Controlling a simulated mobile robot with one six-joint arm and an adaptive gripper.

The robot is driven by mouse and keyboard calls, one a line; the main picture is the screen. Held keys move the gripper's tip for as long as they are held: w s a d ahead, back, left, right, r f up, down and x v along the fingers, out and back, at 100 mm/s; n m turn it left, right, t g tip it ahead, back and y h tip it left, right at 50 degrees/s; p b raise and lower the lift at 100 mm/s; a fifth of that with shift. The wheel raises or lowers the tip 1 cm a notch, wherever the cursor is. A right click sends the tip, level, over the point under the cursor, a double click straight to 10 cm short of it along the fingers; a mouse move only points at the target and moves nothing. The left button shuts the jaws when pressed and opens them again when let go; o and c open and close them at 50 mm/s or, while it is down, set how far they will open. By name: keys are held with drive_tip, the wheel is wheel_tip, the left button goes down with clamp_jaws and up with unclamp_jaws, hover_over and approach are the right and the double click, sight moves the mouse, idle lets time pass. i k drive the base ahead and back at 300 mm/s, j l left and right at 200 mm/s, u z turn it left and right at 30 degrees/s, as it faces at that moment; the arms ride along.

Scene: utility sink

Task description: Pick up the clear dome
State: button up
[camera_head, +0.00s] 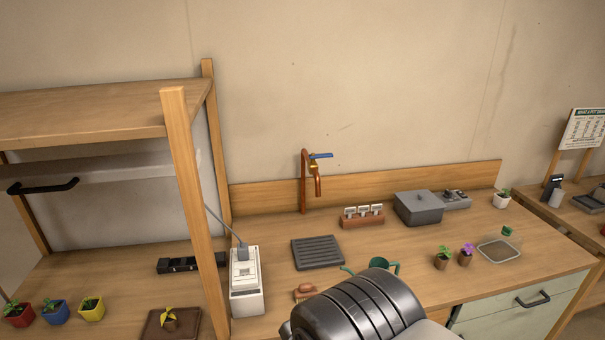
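A clear, see-through cover or box (513,240) with a small green part (507,231) at its upper edge sits at the right of the wooden counter, around or over a patch of brown soil. It is the only thing that looks like the clear dome, but it is too small to tell its exact shape. A large dark ribbed cylinder at the bottom middle appears to be part of my arm. My gripper is not in view, and the arm part hides some of the counter's front.
Two small potted plants (442,258) stand left of the clear cover. A grey lidded box (419,208), a green watering can (384,267), a black ribbed tray (317,252) and a copper tap (304,180) are on the counter. A wooden shelf post (194,200) rises at left.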

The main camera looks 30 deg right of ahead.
sight(497, 248)
drive_tip(key=z, duration=2.35)
drive_tip(key=i+u, duration=0.1)
drive_tip(key=u, duration=0.6)
drive_tip(key=i+l+u, duration=0.15)
drive_tip(key=l, duration=0.2)
drive_tip(key=i+l+u, duration=0.2)
drive_tip(key=l, duration=0.2)
drive_tip(key=i+l+u, duration=0.15)
drive_tip(key=l, duration=0.25)
drive_tip(key=i+l+u, duration=0.15)
drive_tip(key=l, duration=0.25)
drive_tip(key=i+l+u, duration=0.15)
drive_tip(key=l, duration=0.3)
drive_tip(key=i+l+u, duration=0.2)
drive_tip(key=l, duration=0.25)
drive_tip(key=i+l, duration=0.1)
drive_tip(key=l, duration=0.45)
drive_tip(key=i+l, duration=0.1)
drive_tip(key=l, duration=0.4)
